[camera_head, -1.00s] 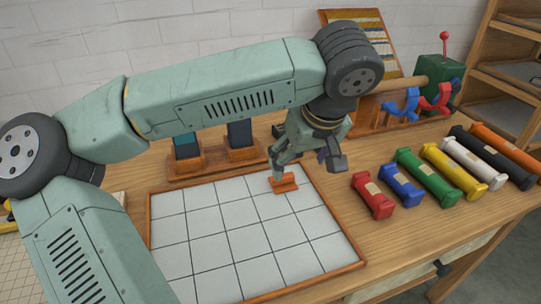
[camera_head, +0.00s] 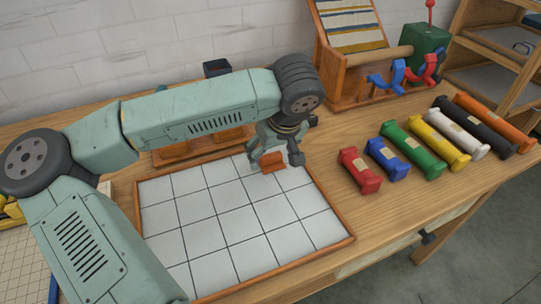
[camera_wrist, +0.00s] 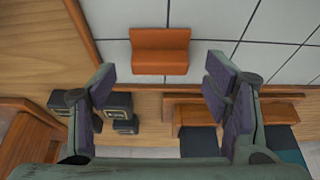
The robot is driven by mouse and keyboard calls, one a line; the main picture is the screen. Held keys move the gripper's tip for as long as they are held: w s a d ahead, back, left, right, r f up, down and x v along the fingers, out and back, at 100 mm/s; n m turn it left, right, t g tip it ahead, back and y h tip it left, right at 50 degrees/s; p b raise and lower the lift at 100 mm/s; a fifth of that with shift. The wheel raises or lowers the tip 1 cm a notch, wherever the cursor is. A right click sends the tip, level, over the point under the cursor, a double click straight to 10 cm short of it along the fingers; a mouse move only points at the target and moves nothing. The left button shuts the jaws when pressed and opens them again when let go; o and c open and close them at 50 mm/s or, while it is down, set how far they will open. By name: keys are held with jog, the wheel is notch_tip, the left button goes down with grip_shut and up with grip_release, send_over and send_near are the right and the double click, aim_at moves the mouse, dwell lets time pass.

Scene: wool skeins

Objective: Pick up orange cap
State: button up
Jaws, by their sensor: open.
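The orange cap (camera_head: 272,162) sits on the white tiled board (camera_head: 195,218), near its far right corner. In the wrist view the cap (camera_wrist: 160,50) is a small ridged orange block, clear of both fingers. My gripper (camera_head: 276,158) is open above and around the cap, pointing down. In the wrist view my gripper's fingertips (camera_wrist: 160,80) stand apart with nothing between them, and the cap lies just beyond them, centred across the gap. How high the fingertips are above the board is hard to tell.
Several coloured wool skeins, such as the red one (camera_head: 358,170), lie in a row to the right. A wooden rack with hooks (camera_head: 370,75) stands behind. Wooden stands with dark blocks (camera_wrist: 285,140) are close to my gripper. Bare table lies between board and skeins.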

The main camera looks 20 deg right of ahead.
jog(key=shift+w+f, duration=0.2)
jog(key=shift+f, duration=0.3)
jog(key=c, duration=0.9)
jog(key=shift+r, duration=0.1)
jog(key=shift+c, duration=0.2)
